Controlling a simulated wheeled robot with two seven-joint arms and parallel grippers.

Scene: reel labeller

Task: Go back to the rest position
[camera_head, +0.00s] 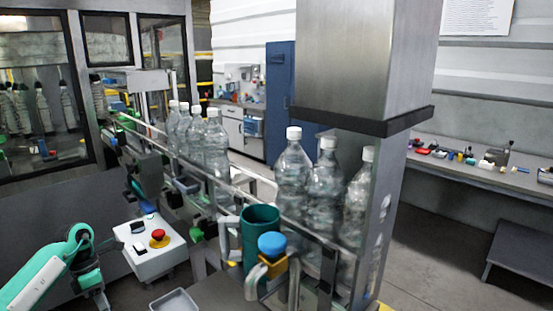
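Part of my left arm, teal and white with grey joints, shows at the lower left of the head view, beside a white control box (154,248) with a red button. The arm runs down out of the picture at the bottom edge, and its gripper is not in view. My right arm and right gripper are not in view. No object is seen in a gripper.
Clear bottles with white caps (324,190) stand on a railed conveyor. A teal cylinder (260,228) and blue knob (272,245) sit at its near side. A metal column (362,55) rises over it. A grey tray (174,301) lies below; a side bench (480,170) holds small items.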

